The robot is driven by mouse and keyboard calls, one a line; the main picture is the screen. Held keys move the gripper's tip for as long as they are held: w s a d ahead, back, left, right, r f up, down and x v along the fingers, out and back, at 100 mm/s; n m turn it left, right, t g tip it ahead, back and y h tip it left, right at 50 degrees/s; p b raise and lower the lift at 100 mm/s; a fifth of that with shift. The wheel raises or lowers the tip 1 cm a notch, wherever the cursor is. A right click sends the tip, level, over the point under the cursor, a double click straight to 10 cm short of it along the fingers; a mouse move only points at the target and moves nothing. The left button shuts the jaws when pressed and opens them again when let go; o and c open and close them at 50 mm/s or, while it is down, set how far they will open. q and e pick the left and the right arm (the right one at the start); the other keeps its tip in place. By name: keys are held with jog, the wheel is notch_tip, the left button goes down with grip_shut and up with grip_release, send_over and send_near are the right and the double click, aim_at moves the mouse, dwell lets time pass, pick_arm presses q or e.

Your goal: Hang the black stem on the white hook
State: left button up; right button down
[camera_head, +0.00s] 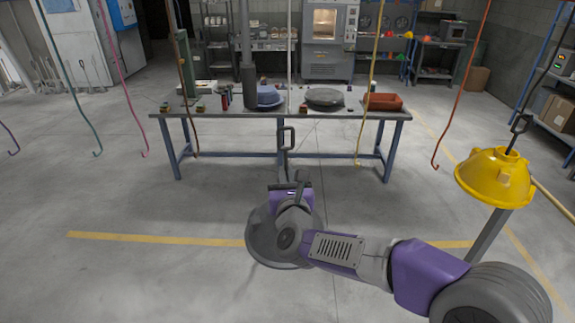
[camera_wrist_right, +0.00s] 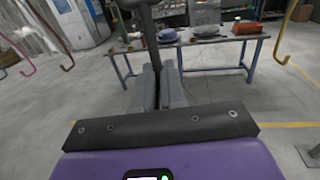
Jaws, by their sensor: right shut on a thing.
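My right gripper (camera_head: 290,190) is shut on the black stem (camera_head: 288,150), which stands upright with an open loop at its top. In the right wrist view the stem (camera_wrist_right: 150,35) rises from between the closed fingers (camera_wrist_right: 160,88). A wide grey dome (camera_head: 260,243) shows beneath the gripper, partly covered by my wrist. The white hook (camera_head: 289,45) hangs from above as a thin line at the centre of the head view. It is in line with the stem's loop in the picture; its lower end is hard to make out, and contact cannot be told. My left gripper is not in view.
Other coloured hooks hang around, including pink (camera_head: 128,90), brown (camera_head: 184,85), yellow (camera_head: 367,90) and orange (camera_head: 460,90). A yellow hood (camera_head: 480,178) is at the right. A work table (camera_head: 225,112) with several items stands ahead. The floor between is clear.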

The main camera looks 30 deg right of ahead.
jog(key=d+p+x, duration=0.1)
jog(key=p+x, duration=0.1)
jog(key=x, duration=0.5)
jog(key=shift+s+r+p, duration=0.3)
jog(key=shift+p, duration=0.1)
dwell(0.3)
jog(key=shift+d, duration=0.1)
jog(key=shift+w+d+r, duration=0.25)
jog(key=shift+w+r, duration=0.1)
jog(key=shift+r, duration=0.25)
dwell(0.3)
jog(key=shift+b+x, duration=0.65)
jog(key=shift+x, duration=0.5)
jog(key=shift+d, duration=0.25)
